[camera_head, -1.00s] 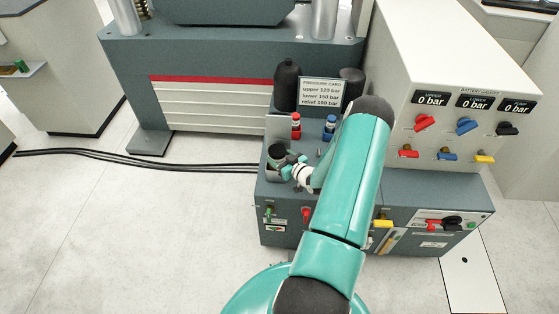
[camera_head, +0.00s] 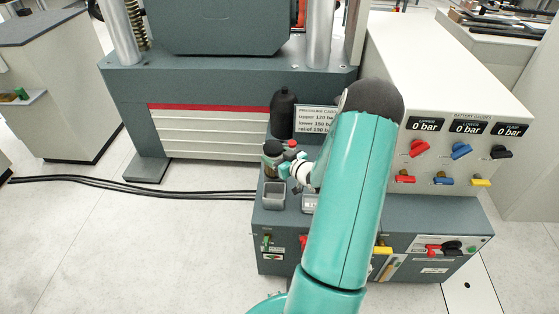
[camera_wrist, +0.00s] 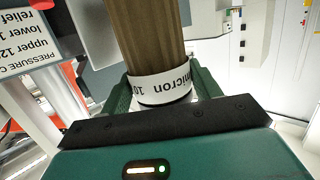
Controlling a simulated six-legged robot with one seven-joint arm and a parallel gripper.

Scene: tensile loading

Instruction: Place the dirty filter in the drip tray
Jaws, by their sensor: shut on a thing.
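My gripper (camera_wrist: 160,105) is shut on a brown ribbed cylindrical filter (camera_wrist: 147,40) with a white band lettered "micron 10". In the head view the filter (camera_head: 272,152) is a small dark upright shape at the left of my gripper (camera_head: 287,167). It appears raised above the grey cabinet top. A small grey open-topped container (camera_head: 273,195), which looks like the drip tray, sits at the cabinet's front left corner. It looks empty. In the head view the filter appears just beyond and above this container. The filter's far end is cut off in the wrist view.
A black bottle (camera_head: 283,112) and a pressure card (camera_head: 316,119) stand behind the gripper. A gauge panel (camera_head: 465,150) with coloured levers rises at the right. My arm hides the middle of the cabinet top. Another small light item (camera_head: 309,204) sits right of the container.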

